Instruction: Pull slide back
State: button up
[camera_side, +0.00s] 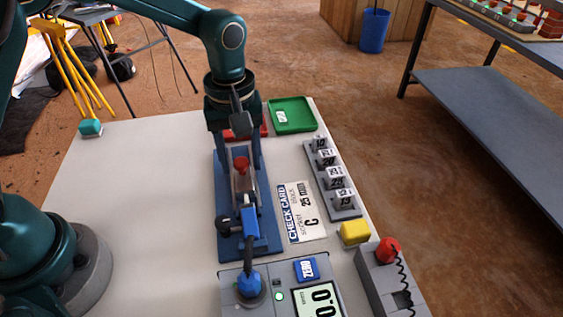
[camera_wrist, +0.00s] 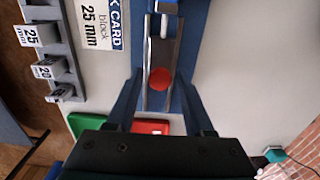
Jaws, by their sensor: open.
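The blue test rig (camera_side: 266,215) lies lengthwise on the pale table, with two metal rails (camera_wrist: 176,60) along its middle. A red knob (camera_side: 240,166) sits between the rails and appears to belong to the slide; in the wrist view the red knob (camera_wrist: 160,79) shows as a round top. My gripper (camera_side: 241,168) is open above the rig, one finger to each side of the knob. In the wrist view the open gripper (camera_wrist: 158,88) has the knob between its fingertips, with gaps on both sides. Contact is not visible, and the slide body is partly hidden.
A grey rack of numbered blocks (camera_side: 333,190) and a check card (camera_side: 301,212) lie right of the rig. A green tray (camera_side: 293,115) is behind. A grey readout box (camera_side: 300,298) stands in front, and a yellow block (camera_side: 354,232) is nearby. The table's left is mostly clear.

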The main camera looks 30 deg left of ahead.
grip_shut()
